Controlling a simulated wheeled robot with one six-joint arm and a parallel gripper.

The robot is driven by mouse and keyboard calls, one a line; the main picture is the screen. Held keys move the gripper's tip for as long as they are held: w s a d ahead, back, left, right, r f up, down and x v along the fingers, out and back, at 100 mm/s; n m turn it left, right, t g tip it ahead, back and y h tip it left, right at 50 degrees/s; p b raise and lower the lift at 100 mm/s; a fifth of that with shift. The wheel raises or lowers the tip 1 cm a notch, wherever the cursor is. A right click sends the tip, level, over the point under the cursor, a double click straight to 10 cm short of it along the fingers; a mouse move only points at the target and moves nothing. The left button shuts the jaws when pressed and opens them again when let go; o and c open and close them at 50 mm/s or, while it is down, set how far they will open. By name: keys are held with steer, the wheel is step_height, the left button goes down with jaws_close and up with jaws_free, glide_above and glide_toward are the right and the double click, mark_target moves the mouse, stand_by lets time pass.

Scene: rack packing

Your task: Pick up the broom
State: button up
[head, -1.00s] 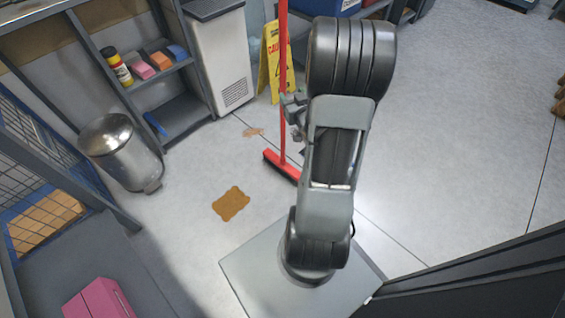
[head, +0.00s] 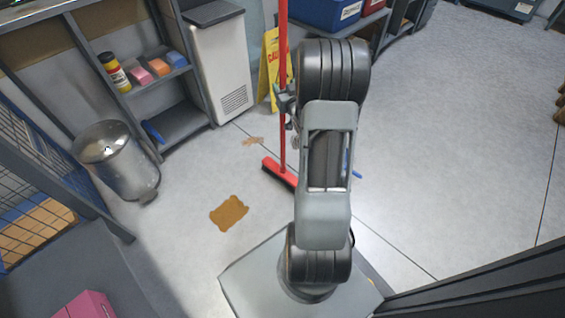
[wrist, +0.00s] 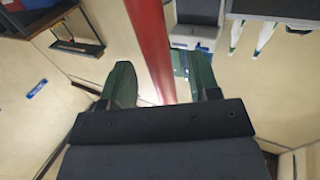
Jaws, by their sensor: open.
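The broom stands upright, with a long red handle (head: 283,40) and a red head with dark bristles (head: 279,171) on the floor. My gripper (head: 284,98) is beside the handle in the head view, partly hidden by my arm. In the wrist view the red handle (wrist: 150,45) runs between the two dark green fingers of my gripper (wrist: 160,82). The fingers are apart, with a visible gap between the right finger and the handle. Whether the left finger touches the handle cannot be told.
A yellow caution sign (head: 270,70) stands just behind the broom, beside a white bin (head: 220,70). A metal trash can (head: 115,165) and a shelf (head: 175,120) are at the left. A brown stain (head: 229,213) marks the floor. The floor at right is largely clear.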

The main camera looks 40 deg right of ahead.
mark_target(284, 86)
steer(key=shift+b+x, duration=0.45)
steer(key=shift+x, duration=1.4)
jaws_close()
steer(key=shift+d+r, duration=0.1)
